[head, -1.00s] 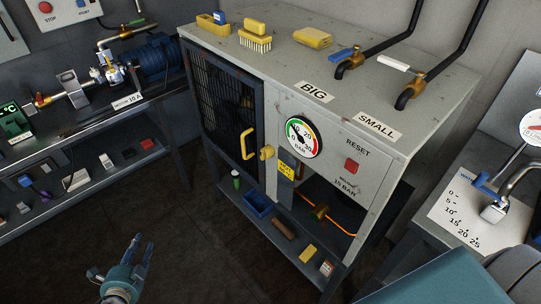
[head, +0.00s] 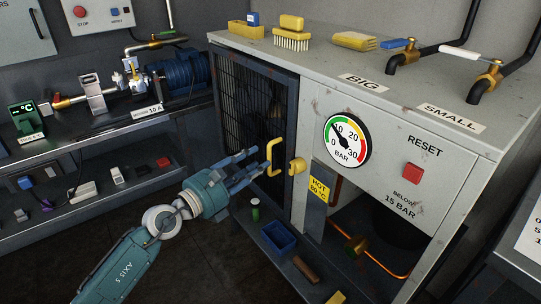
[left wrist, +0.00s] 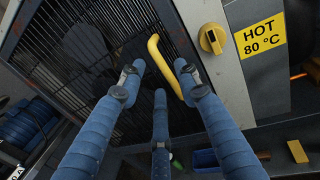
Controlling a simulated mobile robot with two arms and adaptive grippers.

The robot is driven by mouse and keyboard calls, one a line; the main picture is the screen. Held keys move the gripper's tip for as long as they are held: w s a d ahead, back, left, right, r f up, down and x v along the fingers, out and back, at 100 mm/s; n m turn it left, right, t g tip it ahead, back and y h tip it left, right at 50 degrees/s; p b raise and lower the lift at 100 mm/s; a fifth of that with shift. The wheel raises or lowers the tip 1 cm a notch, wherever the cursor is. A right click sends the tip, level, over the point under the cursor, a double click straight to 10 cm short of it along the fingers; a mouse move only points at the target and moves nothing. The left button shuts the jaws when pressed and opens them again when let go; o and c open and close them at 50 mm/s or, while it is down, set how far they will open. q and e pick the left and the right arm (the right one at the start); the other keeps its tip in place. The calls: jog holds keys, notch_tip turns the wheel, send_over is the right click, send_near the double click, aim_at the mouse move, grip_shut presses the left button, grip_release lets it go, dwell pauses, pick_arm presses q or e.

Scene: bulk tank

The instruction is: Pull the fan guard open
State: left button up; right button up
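The fan guard (head: 236,112) is a dark mesh door on the left of the grey cabinet front; it looks closed. It also shows in the left wrist view (left wrist: 95,50). Its yellow bar handle (head: 274,158) is near the guard's right edge. A yellow knob (head: 297,166) sits just right of it on the cabinet frame. My left gripper (head: 256,163) is open, its blue fingers pointing at the handle. In the left wrist view the handle (left wrist: 163,66) lies between the spread fingertips; I cannot tell whether they touch it. My right gripper is out of view.
A yellow "HOT 80 °C" label (head: 319,188) is right of the knob. A low shelf below holds a green bottle (head: 255,210) and a blue bin (head: 278,237). A bench (head: 90,140) with a pump stands left. Dark floor is clear in front.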

aim_at(268, 171)
pick_arm(q)
jog(key=shift+b+x, duration=0.4)
jog(key=shift+x, duration=2.5)
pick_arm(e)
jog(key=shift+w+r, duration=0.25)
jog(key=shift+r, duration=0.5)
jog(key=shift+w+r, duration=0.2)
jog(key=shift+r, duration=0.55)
pick_arm(q)
grip_shut()
